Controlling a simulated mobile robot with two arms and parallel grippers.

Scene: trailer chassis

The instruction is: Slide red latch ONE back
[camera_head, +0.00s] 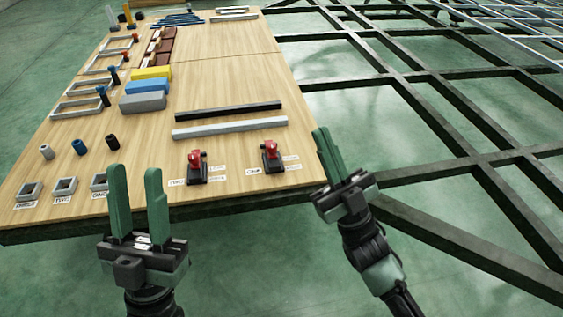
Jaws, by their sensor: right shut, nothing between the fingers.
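Two red latches on black bases stand near the front edge of the wooden board. One red latch (195,161) is left of the other red latch (270,151). Small white labels lie beside both, too small to read, so I cannot tell which is ONE. My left gripper (136,170) is open and empty, left of the left latch, its green fingers overlapping the board's front edge in the picture. My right gripper (321,132) is shut and empty, to the right of the right latch, beside the board's right edge. Neither gripper touches a latch.
The wooden board (235,85) lies on a dark steel frame (440,120) with open gaps to the right. Behind the latches lie a light grey bar (230,129) and a black bar (228,110). Coloured blocks, including a blue block (148,87), and several square sockets stand to the left.

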